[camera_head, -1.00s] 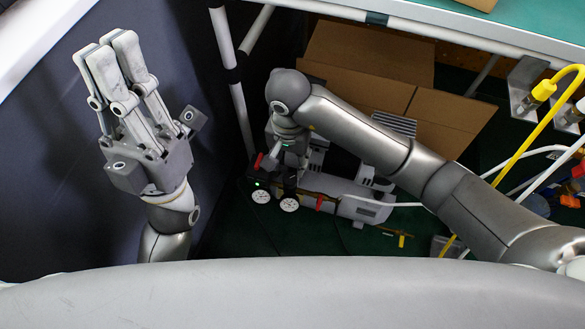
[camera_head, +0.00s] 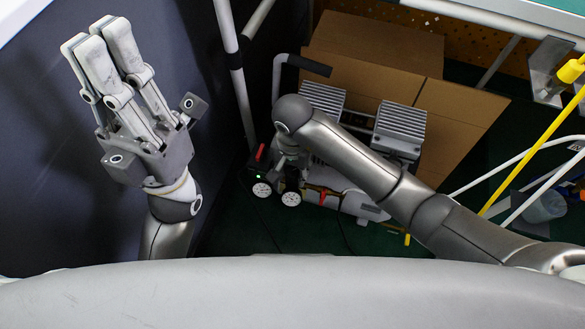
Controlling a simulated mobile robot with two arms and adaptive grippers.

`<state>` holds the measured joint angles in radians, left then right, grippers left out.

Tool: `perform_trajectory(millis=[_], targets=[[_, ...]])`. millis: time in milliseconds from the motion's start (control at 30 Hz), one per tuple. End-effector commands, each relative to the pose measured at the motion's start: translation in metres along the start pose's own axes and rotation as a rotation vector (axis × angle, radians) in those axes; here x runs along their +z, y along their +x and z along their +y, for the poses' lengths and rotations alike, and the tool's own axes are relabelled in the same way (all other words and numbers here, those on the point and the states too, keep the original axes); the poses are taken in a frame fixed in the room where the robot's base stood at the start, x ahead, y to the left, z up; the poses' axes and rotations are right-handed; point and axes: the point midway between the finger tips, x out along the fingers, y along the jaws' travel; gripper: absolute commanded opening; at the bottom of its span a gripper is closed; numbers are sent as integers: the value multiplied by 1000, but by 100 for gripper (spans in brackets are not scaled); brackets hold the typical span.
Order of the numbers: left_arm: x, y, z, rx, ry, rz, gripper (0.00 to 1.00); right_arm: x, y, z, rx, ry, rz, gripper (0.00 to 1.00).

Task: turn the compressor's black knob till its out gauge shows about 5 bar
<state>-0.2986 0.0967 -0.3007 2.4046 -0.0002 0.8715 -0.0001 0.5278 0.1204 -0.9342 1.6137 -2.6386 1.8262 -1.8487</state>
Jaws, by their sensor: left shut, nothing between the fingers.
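The compressor (camera_head: 400,128) stands on the dark green floor, with ribbed grey cylinder heads and a silver tank. Its two white-faced gauges (camera_head: 262,190) sit side by side at its left front. Their needles are too small to read. My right gripper (camera_head: 289,176) points down at the panel just above the right-hand gauge (camera_head: 291,198). Its fingers are mostly hidden by its own wrist and blend with dark parts there. I cannot make out the black knob or whether the gripper touches it. My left gripper (camera_head: 97,34) is shut and empty, raised at the left, well apart from the compressor.
An open cardboard box (camera_head: 462,125) stands behind the compressor. A white-barred frame (camera_head: 233,70) rises to its left beside a dark wall panel. Dark floor is clear in front of the gauges.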

Motion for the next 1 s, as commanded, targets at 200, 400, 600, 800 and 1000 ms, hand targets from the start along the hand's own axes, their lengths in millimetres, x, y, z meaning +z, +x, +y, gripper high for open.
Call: perform_trajectory(millis=[200,400,600,800,1000], targets=[[0,0,0,0,0,0,0,0,0,0,0,0,0,9],[-1,3,0,-1,0,1,0,-2,-4,-3,-5,11,9,9],[-3,4,0,-8,-1,-8,0,-2,-6,-7,-15,65,15,9],[-4,2,-1,-15,-3,-22,0,-2,-5,-3,-8,181,4,9],[-3,2,0,-17,-3,-36,0,-1,-3,-3,-7,337,1,9]])
